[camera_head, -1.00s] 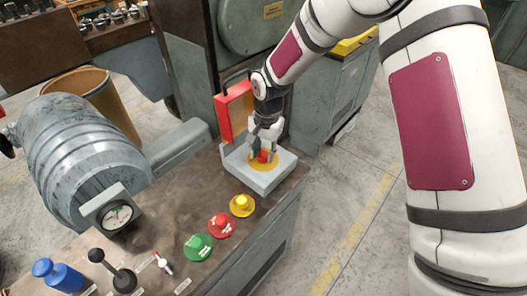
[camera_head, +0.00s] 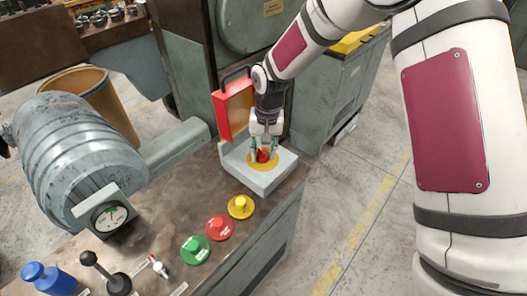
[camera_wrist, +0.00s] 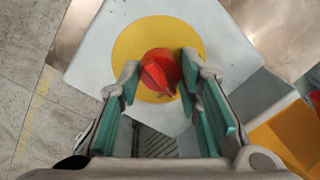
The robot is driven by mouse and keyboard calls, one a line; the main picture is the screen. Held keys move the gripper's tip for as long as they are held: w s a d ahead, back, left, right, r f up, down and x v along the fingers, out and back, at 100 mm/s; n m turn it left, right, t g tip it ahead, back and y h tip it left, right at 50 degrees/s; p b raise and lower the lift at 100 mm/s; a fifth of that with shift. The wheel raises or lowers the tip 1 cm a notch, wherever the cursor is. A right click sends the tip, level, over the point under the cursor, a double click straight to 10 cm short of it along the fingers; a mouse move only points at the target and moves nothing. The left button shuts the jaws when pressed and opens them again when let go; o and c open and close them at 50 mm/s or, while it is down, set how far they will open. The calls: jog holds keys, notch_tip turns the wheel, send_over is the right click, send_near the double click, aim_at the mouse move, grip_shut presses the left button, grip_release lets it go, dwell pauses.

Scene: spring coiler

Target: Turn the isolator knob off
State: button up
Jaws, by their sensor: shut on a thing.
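The isolator knob (camera_head: 263,156) is red and sits on a yellow disc (camera_head: 254,165) on top of a pale grey box (camera_head: 268,186). In the wrist view the knob (camera_wrist: 156,74) shows its raised bar pointing down and slightly right in the picture, with the yellow disc (camera_wrist: 130,45) around it. My gripper (camera_head: 263,152) comes down from above onto the knob. In the wrist view the fingers (camera_wrist: 160,85) stand on the left and right of the knob, shut on it with their tips at its sides. The exact contact is partly hidden.
A red-framed cover (camera_head: 232,108) stands raised behind the box. Yellow (camera_head: 241,206), red (camera_head: 220,228) and green (camera_head: 196,249) buttons, a black-knobbed lever (camera_head: 103,268) and a gauge (camera_head: 111,216) are on the bench to the left. A ribbed grey motor (camera_head: 80,150) stands beyond.

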jog(key=n+b, duration=0.1)
jog(key=n, duration=0.5)
jog(key=shift+w+b, duration=0.1)
jog(key=shift+b, duration=0.3)
jog(key=n+b, duration=0.1)
jog(key=n, duration=0.5)
jog(key=shift+g, duration=0.4)
jog(key=o, duration=1.1)
jog(key=shift+o, duration=0.2)
notch_tip(320, 180, up, 12)
jog(key=shift+w+d, duration=0.15)
jog(key=shift+w, duration=0.25)
